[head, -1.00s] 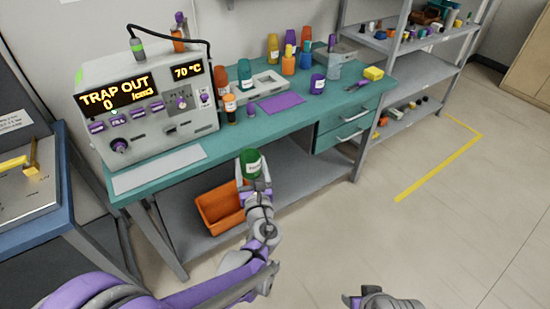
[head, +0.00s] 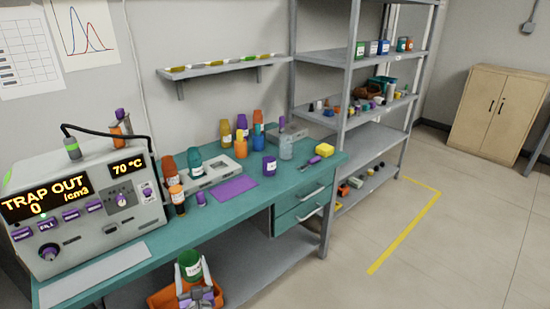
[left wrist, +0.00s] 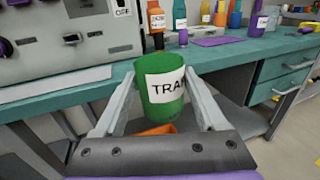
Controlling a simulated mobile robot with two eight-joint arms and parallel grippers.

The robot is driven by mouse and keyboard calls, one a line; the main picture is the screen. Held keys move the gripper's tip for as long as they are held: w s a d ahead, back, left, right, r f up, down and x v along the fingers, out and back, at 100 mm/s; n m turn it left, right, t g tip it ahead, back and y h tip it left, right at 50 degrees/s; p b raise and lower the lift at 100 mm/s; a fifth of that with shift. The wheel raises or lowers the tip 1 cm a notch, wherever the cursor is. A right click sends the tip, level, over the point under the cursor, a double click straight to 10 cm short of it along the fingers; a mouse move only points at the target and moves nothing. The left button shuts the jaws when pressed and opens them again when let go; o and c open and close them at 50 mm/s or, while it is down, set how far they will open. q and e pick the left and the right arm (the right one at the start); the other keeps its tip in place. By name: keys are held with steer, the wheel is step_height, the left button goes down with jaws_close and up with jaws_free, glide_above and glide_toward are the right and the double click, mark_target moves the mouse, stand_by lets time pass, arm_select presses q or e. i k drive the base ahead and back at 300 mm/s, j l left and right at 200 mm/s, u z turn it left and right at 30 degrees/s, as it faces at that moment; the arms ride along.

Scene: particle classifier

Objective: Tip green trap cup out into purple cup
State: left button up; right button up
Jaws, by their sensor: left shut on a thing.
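The green trap cup (head: 190,266) is upright at the bottom of the head view, in front of the teal bench's front edge. It also shows large in the left wrist view (left wrist: 162,97), with a white label partly reading "TRA". My left gripper (head: 192,284) is shut on it, with one finger on each side. The cup's contents cannot be seen. A purple cup (head: 270,166) with a white label stands upright on the bench, right of the purple mat and well away from the green cup. My right gripper is not in view.
The classifier machine (head: 88,200) stands on the bench's left, its display reading "TRAP OUT 0". A purple mat (head: 233,189), grey tray (head: 212,174) and several bottles lie between it and the purple cup. An orange bin (head: 165,296) is below the bench.

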mark_target(268, 163)
steer(key=i+l, duration=0.15)
steer(key=l, duration=0.2)
steer(key=i+l, duration=0.2)
steer(key=l, duration=0.15)
steer(key=i+l, duration=0.15)
steer(key=l, duration=0.2)
steer(key=i+l, duration=0.2)
steer(key=l, duration=0.15)
steer(key=i+l, duration=0.15)
steer(key=l, duration=0.15)
steer(key=i+l, duration=0.15)
steer(key=l, duration=0.2)
steer(key=i+l, duration=0.2)
steer(key=i+j, duration=0.2)
steer(key=j, duration=0.15)
steer(key=i+j, duration=0.2)
steer(key=j, duration=0.15)
steer(key=i+j, duration=0.2)
steer(key=j, duration=0.15)
steer(key=u, duration=0.05)
